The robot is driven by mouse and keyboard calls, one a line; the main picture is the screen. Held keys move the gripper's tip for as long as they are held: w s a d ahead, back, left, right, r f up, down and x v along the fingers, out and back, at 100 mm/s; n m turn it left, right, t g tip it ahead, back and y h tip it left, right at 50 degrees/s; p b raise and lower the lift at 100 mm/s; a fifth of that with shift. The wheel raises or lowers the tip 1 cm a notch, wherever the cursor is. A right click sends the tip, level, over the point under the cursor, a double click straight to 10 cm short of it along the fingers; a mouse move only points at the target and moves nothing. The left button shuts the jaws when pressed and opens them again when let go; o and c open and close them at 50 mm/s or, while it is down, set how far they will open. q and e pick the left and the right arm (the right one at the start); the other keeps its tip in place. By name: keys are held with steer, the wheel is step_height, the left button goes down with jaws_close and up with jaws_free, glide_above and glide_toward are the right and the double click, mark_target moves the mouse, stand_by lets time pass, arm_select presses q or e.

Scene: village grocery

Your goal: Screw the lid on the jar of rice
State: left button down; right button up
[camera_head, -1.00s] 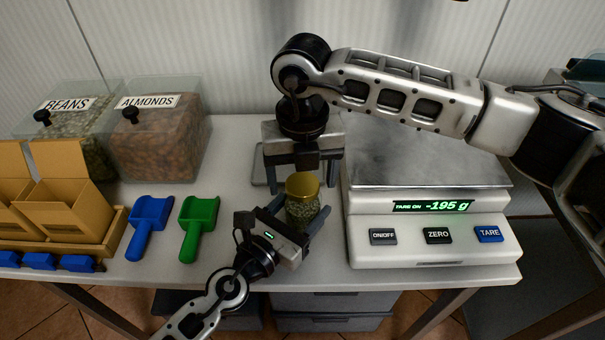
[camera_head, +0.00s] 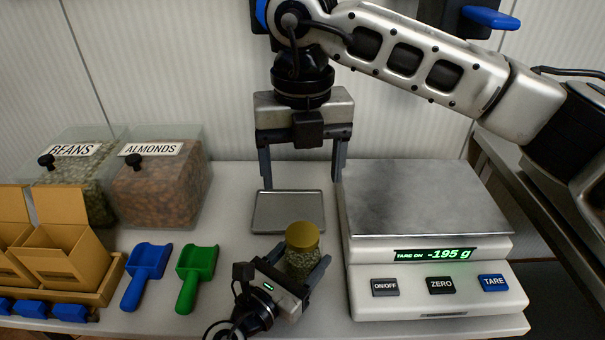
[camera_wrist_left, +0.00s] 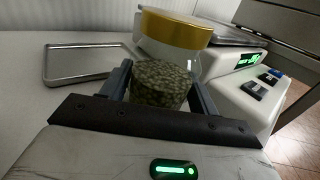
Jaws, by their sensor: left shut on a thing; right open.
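The glass jar (camera_head: 301,263) stands upright near the table's front, filled with dull green grains that do not look like rice. The gold lid (camera_head: 303,235) sits level on its mouth; how tightly it is screwed cannot be seen. My left gripper (camera_head: 306,254) is shut on the jar, one finger on each side. The left wrist view also shows the jar (camera_wrist_left: 160,84) between the fingers, with the lid (camera_wrist_left: 176,30) on top. My right gripper (camera_head: 301,184) is open and empty, pointing down, above and behind the lid and clear of it.
A shallow metal tray (camera_head: 288,228) lies behind the jar. The scale (camera_head: 430,255), reading -195 g, stands close on the right. Blue (camera_head: 146,270) and green (camera_head: 195,275) scoops lie left, with cardboard boxes (camera_head: 62,250) and bins of beans (camera_head: 75,190) and almonds (camera_head: 160,185) beyond.

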arm_select(q)
steer(key=shift+c, duration=1.5)
jaws_free()
steer(key=b+v, duration=0.5)
steer(key=v, duration=1)
steer(key=shift+f, duration=0.15)
arm_select(e)
step_height(320, 180, down, 5)
steer(key=shift+f, duration=0.15)
steer(key=shift+f+b, duration=0.15)
steer(key=shift+b, duration=0.15)
arm_select(q)
steer(key=shift+s+a+r, duration=0.25)
steer(key=shift+s+a, duration=0.05)
steer(key=shift+s, duration=0.1)
